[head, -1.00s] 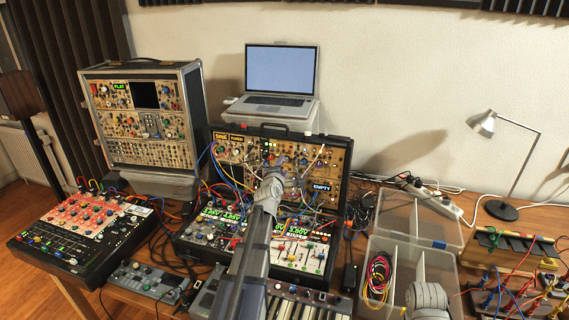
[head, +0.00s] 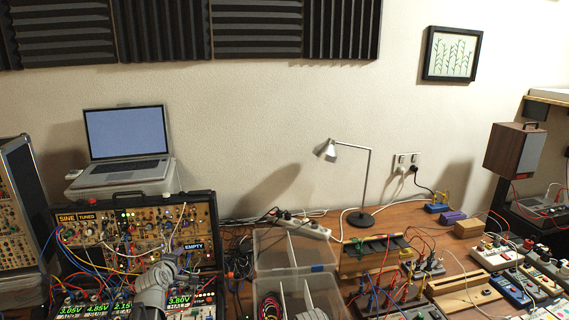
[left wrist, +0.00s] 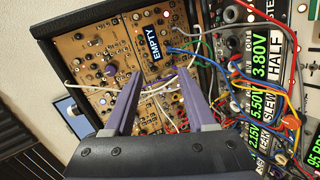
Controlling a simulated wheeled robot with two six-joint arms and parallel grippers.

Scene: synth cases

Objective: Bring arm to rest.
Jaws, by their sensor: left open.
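My left arm (head: 155,285) reaches up from the bottom edge of the head view. My left gripper (head: 173,260) is in front of the open synth case (head: 135,193). In the left wrist view its two purple fingers (left wrist: 160,75) stand apart with nothing held between them. Behind them is the case's tan panel (left wrist: 85,65) with knobs, white patch cables and a display reading EMPTY (left wrist: 156,40). I cannot tell whether the fingers touch any cable. My right gripper does not show; a grey rounded part of mine sits at the bottom edge of the head view.
A laptop (head: 127,134) stands behind the case. Clear bins (head: 262,262) lie to the right, with a desk lamp (head: 366,187) beyond. Loose cables (left wrist: 190,85) hang around the panel.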

